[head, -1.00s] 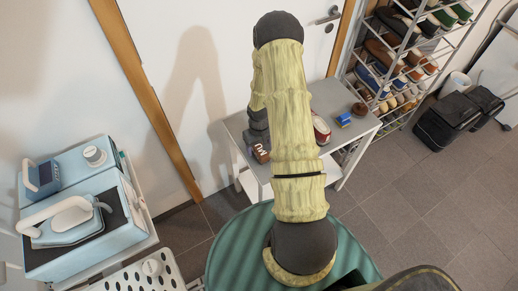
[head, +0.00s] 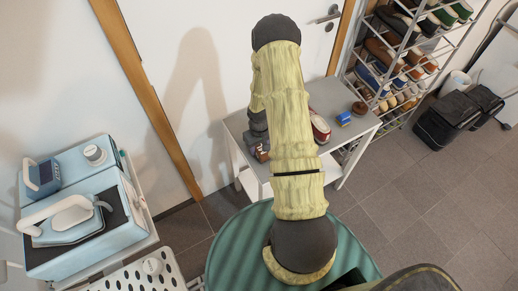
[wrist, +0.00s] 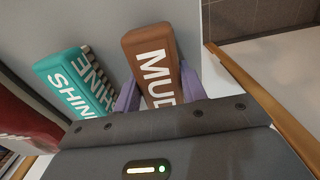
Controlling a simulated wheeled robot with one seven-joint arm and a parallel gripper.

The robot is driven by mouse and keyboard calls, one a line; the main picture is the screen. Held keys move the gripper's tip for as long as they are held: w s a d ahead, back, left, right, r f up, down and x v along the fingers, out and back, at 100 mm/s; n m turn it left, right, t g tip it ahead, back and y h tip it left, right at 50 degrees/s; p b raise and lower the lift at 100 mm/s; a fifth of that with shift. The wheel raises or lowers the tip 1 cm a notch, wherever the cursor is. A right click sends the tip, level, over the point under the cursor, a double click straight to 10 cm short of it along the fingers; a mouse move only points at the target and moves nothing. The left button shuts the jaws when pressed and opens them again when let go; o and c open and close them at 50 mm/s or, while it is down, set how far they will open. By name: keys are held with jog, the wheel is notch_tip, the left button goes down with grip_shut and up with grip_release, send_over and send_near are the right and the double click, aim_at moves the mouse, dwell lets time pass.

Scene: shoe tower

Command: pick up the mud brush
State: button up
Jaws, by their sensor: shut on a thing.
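The mud brush is a brown block with white "MUD" lettering; it shows in the wrist view (wrist: 152,58) between the two purple fingers of my gripper (wrist: 158,88). My gripper is shut on it, one finger at each side. In the head view only a small brown part of the brush (head: 262,155) shows at the bench's left end, under my gripper, and my arm hides much around it. I cannot tell whether the brush still touches the bench.
A teal "SHINE" brush (wrist: 70,82) lies just left of the mud brush in the wrist view. On the grey bench (head: 330,92) are a red and white shoe (head: 320,128), a blue item (head: 344,119) and a round brown item (head: 360,108). A shoe rack (head: 400,60) stands behind right.

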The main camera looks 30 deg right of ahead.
aim_at(259, 146)
jog(key=shift+r, duration=0.1)
notch_tip(259, 146, up, 10)
jog(key=shift+f+b, duration=0.1)
jog(key=shift+b, duration=0.4)
dwell(0.4)
jog(key=shift+o, duration=1.3)
jog(key=shift+c, duration=0.6)
jog(key=w+a+f, duration=0.1)
jog(key=a+f, duration=0.2)
jog(key=a, duration=0.3)
jog(key=w+a+f, duration=0.1)
jog(key=a+f, duration=0.2)
jog(key=a, duration=0.4)
jog(key=shift+a+f, duration=0.25)
jog(key=shift+a, duration=0.05)
